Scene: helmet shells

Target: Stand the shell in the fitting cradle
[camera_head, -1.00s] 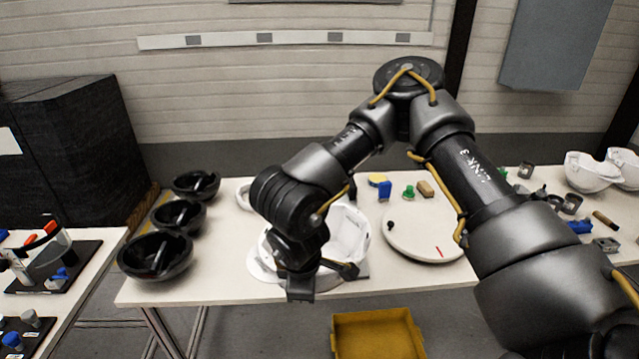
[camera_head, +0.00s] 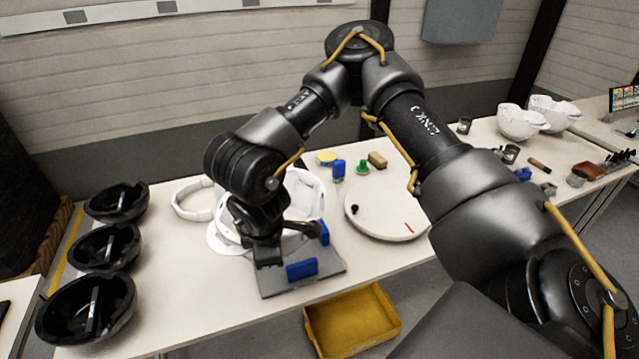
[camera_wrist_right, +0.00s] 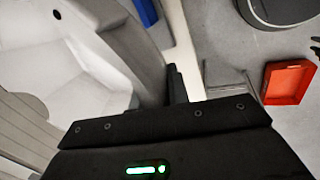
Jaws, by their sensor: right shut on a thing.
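The white shell (camera_head: 303,195) is held by my right gripper (camera_head: 268,255), which also shows at the bottom of the wrist view (camera_wrist_right: 178,88). The gripper is shut on the shell's edge. The pale inside of the shell (camera_wrist_right: 75,75) fills the left of the wrist view. The fitting cradle appears to be the grey plate (camera_head: 325,278) with blue blocks (camera_head: 302,270) at the table's front edge. The shell overlaps the cradle's rear in the head view; whether they touch cannot be told. My arm hides part of the shell. My left gripper is not in view.
Several black bowl-shaped shells (camera_head: 88,305) stand at the table's left. A white round plate (camera_head: 385,215) lies right of the cradle. A yellow bin (camera_head: 352,322) is below the front edge. White shells (camera_head: 522,122) stand at the far right. A white ring (camera_head: 190,200) lies behind left.

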